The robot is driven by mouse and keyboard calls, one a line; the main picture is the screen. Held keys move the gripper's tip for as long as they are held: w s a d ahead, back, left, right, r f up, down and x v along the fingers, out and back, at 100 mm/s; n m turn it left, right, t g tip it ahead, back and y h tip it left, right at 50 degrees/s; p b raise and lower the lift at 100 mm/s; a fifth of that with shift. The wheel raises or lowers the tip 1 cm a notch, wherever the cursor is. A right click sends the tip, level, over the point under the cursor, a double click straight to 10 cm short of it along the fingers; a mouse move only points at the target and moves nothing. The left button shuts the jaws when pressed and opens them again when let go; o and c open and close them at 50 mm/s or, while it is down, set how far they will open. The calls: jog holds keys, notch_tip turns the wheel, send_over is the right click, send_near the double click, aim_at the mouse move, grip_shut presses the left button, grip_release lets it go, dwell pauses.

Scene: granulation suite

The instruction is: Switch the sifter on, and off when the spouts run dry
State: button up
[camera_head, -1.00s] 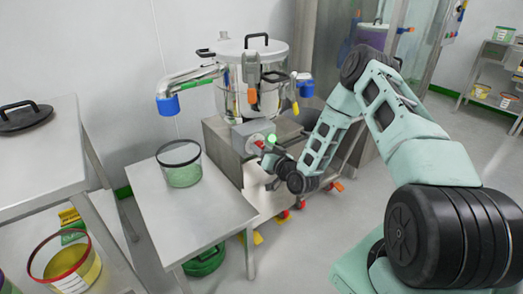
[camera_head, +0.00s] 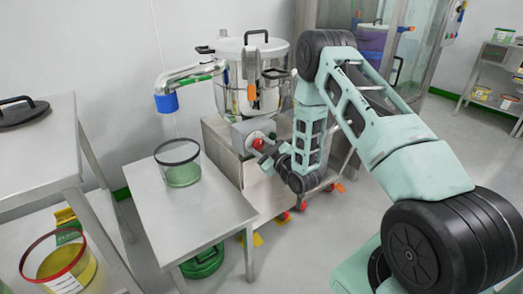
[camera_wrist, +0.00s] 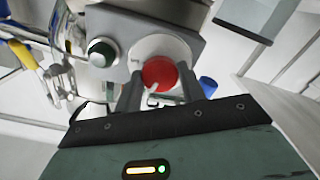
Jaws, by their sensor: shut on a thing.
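The sifter (camera_head: 232,95) is a steel drum with a lidded top, standing on a wheeled base. Its left spout with a blue end (camera_head: 168,103) points down over a clear tub (camera_head: 180,172) with a dark rim and green contents. The right spout is hidden by my arm in the head view. The grey control box (camera_head: 240,130) carries a red knob (camera_wrist: 160,73) and a dark green lamp (camera_wrist: 102,52), which looks unlit in the wrist view. My gripper (camera_wrist: 158,88) is shut on the red knob, one finger on each side. Whether material falls from the spouts is too small to tell.
The tub stands on a steel table (camera_head: 200,215) left of the sifter. Another table (camera_head: 35,150) holds a black lid (camera_head: 20,110). A yellow-filled tub (camera_head: 62,262) sits low at left. Open floor lies at right, before a shelf (camera_head: 490,75).

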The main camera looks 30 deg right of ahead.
jog(key=shift+f+n+b, duration=0.1)
jog(key=shift+n+b, duration=0.45)
jog(key=shift+n, duration=0.95)
jog(key=o, duration=1)
jog(key=shift+c, duration=0.2)
jog(key=s+b, duration=0.1)
jog(key=s, duration=1.6)
jog(key=shift+s+d, duration=0.25)
jog(key=shift+d, duration=0.1)
